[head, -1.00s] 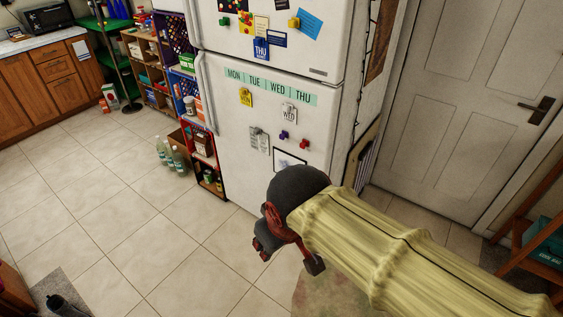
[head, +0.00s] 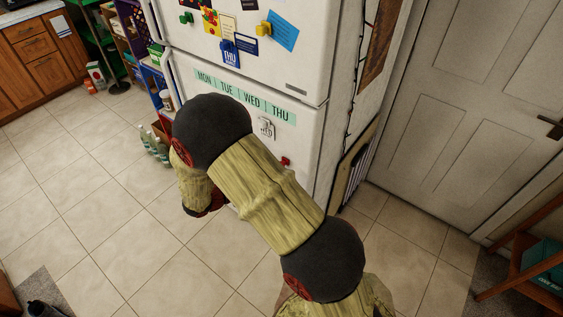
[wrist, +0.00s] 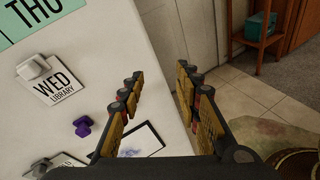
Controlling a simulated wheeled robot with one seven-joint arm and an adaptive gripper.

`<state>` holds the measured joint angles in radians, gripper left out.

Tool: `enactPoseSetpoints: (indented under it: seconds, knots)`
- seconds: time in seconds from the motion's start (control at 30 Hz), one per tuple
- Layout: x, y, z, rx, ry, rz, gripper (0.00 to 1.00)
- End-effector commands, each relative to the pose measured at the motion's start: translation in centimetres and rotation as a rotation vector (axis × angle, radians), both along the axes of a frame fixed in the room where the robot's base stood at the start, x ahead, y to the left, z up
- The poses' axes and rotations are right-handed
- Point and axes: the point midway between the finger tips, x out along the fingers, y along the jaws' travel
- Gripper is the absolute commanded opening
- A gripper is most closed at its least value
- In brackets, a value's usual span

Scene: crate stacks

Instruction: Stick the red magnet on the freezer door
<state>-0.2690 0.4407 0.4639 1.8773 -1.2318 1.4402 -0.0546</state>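A small red magnet (head: 286,161) is stuck on the fridge's lower door (head: 312,130), near its right side below the WED note. I cannot pick it out in the wrist view, where my left finger covers part of the door. The upper door (head: 300,65) carries cards and magnets; the frames do not say which door is the freezer. My gripper (wrist: 160,88) is open and empty in the wrist view, its fingers in front of the lower door by its right edge. In the head view my arm hides most of the gripper and part of the lower door.
A purple magnet (wrist: 83,126) and the WED note (wrist: 55,82) are on the lower door. Green (head: 186,18), yellow (head: 263,29) and blue (head: 227,46) magnets are on the upper door. Bottles (head: 155,147) stand left of the fridge. A wooden stand (head: 530,250) is at right.

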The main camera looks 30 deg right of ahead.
Motion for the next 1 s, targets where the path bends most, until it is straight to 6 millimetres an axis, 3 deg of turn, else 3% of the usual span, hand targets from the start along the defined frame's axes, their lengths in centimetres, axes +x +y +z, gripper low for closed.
enactPoseSetpoints:
  seconds: [0.2, 0.4, 0.67, 1.0]
  knots:
    - [3.9, 1.7, -5.5, -0.201, 0.17, 0.234, 0.33]
    - [5.4, 3.0, -8.6, -0.292, 0.237, 0.357, 0.33]
    - [6.1, 2.3, -9.2, -0.309, 0.248, 0.382, 0.33]
    - [7.5, -1.9, -9.1, -0.307, 0.248, 0.379, 0.33]
